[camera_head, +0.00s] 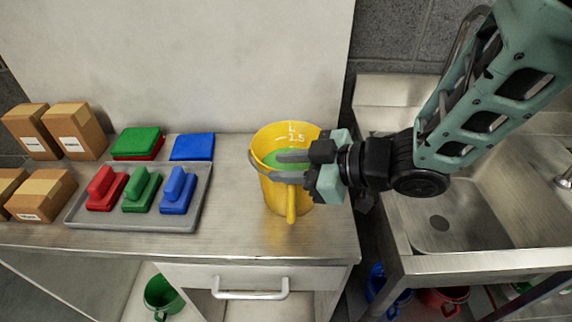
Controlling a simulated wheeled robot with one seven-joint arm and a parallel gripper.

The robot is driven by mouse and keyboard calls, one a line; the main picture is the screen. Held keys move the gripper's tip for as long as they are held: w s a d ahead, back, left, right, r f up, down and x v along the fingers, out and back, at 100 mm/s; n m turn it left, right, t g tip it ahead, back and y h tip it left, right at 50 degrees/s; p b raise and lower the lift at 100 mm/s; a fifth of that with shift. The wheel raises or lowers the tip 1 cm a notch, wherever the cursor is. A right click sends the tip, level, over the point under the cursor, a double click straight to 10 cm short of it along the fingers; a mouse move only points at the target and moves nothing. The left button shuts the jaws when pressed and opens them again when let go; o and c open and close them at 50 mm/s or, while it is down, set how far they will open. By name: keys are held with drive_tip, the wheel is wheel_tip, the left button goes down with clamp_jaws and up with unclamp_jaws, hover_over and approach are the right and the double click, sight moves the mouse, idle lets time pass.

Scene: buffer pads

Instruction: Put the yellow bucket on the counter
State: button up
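The yellow bucket (271,196) stands upright on the metal counter (232,210), near its right end. It has a spout-like yellow projection at the front, volume marks inside the far wall and a grey bail handle along its left rim. Something green (272,160) shows inside it. My gripper (292,167) reaches in from the right, with its fingers over the bucket's mouth and right rim. The fingers look spread apart, with a gap between them. Whether they touch the rim or handle cannot be told. The gripper hides the bucket's right rim.
A grey tray (75,217) with red, green and blue brushes lies left of the bucket. Green and blue pads (192,147) lie behind it, and cardboard boxes (76,128) stand at far left. A sink (440,222) is at right, across a gap. Other buckets (162,293) are below.

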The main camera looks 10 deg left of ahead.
drive_tip(key=d+r+m+t+h, duration=0.2)
drive_tip(key=d+m+t+h, duration=0.4)
drive_tip(key=d, duration=1.2)
drive_tip(key=s+d+m+g+h, duration=0.2)
drive_tip(key=s+g+h, duration=0.1)
drive_tip(key=s, duration=0.4)
drive_tip(key=s+d+m+g+h, duration=0.3)
drive_tip(key=s+g, duration=0.2)
drive_tip(key=s, duration=0.2)
drive_tip(key=shift+s+d+h+b, duration=0.25)
drive_tip(key=shift+d+h+b, duration=0.05)
drive_tip(key=shift+d+b, duration=0.05)
drive_tip(key=shift+f, duration=0.1)
